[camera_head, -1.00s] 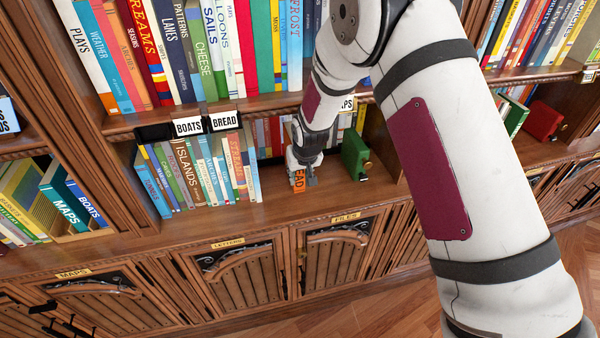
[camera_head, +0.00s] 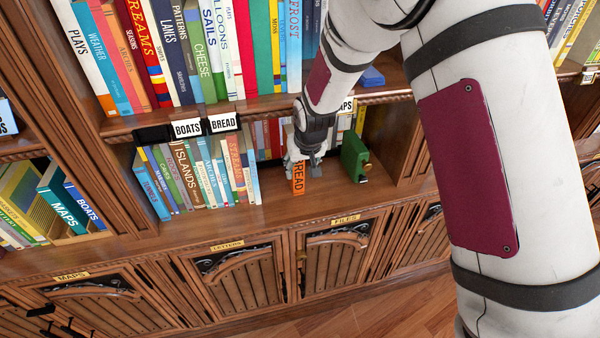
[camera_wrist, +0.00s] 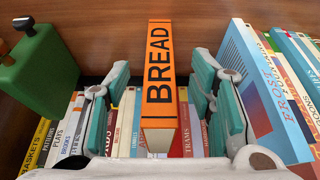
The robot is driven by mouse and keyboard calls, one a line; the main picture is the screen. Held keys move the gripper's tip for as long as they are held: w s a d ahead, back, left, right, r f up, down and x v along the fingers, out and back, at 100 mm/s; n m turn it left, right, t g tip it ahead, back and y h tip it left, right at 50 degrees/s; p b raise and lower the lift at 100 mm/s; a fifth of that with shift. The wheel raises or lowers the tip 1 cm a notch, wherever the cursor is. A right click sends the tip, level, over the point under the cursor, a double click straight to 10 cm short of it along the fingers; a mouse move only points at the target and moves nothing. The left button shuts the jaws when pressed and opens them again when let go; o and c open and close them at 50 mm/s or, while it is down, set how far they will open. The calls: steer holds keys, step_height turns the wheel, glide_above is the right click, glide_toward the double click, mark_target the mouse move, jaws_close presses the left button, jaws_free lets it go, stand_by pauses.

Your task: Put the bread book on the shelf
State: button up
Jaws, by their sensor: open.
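The bread book (camera_head: 298,180), orange with black lettering, stands upright at the front of the lower shelf (camera_head: 270,205), right of a row of books. In the wrist view its spine (camera_wrist: 158,85) runs between the two fingers. My gripper (camera_head: 306,165) is open around the book, with a finger on each side; the wrist view shows gaps between the fingers (camera_wrist: 160,72) and the spine. The book's upper part is partly hidden by my gripper in the head view. A white BREAD label (camera_head: 223,122) hangs on the shelf edge above, to the left.
A row of books (camera_head: 195,172) stands left of my gripper. A green bookend-like block (camera_head: 354,158) stands close on the right and shows in the wrist view (camera_wrist: 40,62). The upper shelf edge (camera_head: 270,108) passes above my gripper. Bare shelf lies in front.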

steer(key=shift+v, duration=2.75)
steer(key=s+d+r+m, duration=0.1)
steer(key=s+d+r, duration=0.5)
steer(key=r, duration=0.3)
steer(key=s+d+r+m, duration=0.1)
steer(key=s+d+r, duration=0.5)
steer(key=r, duration=0.3)
steer(key=s+d+r, duration=0.2)
steer(key=s+d, duration=0.1)
steer(key=s, duration=0.6)
steer(key=s+d+r+m+t+h, duration=0.1)
steer(key=s+d, duration=0.3)
steer(key=s, duration=0.5)
steer(key=shift+v, duration=0.85)
steer(key=shift+d, duration=0.1)
